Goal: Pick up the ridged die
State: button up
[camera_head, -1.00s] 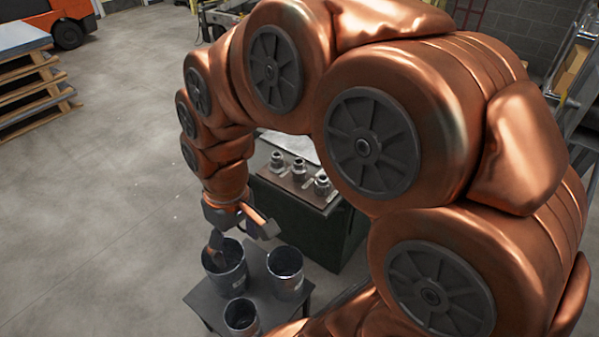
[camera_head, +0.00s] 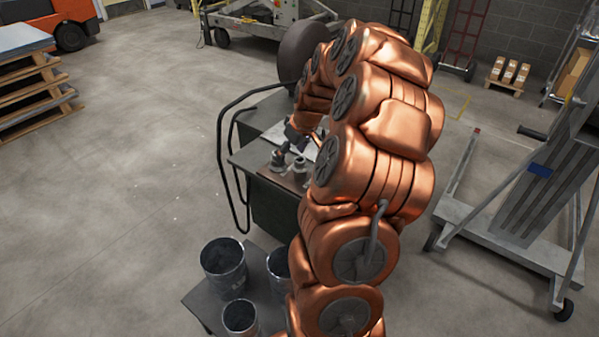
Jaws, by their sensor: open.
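Two metal dies show on a brown board (camera_head: 290,182) on top of the dark machine cabinet (camera_head: 268,208): a left die (camera_head: 278,161) and another die (camera_head: 300,167) just right of it. They are too small to tell which is the ridged one. Anything farther right on the board is hidden behind my arm. My gripper (camera_head: 291,146) is open, just above and behind these dies in the picture, pointing down. I cannot tell whether it touches or surrounds a die; its fingers are small and partly hidden by my arm.
Three buckets, a large left one (camera_head: 223,266), a small front one (camera_head: 240,318) and a partly hidden one (camera_head: 277,268), stand on a low table (camera_head: 196,301). A black bent rail (camera_head: 222,150) runs beside the cabinet.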

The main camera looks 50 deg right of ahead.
aim_at(298, 164)
jog(key=shift+h, duration=0.3)
jog(key=d, duration=0.1)
jog(key=d+f, duration=0.1)
jog(key=d, duration=0.2)
jog(key=shift+s+d+f, duration=0.25)
jog(key=shift+s+d, duration=0.1)
jog(key=shift+s, duration=0.05)
jog(key=shift+p+x, duration=1.35)
jog(key=shift+x, duration=2.55)
jog(key=shift+a, duration=0.1)
grip_shut()
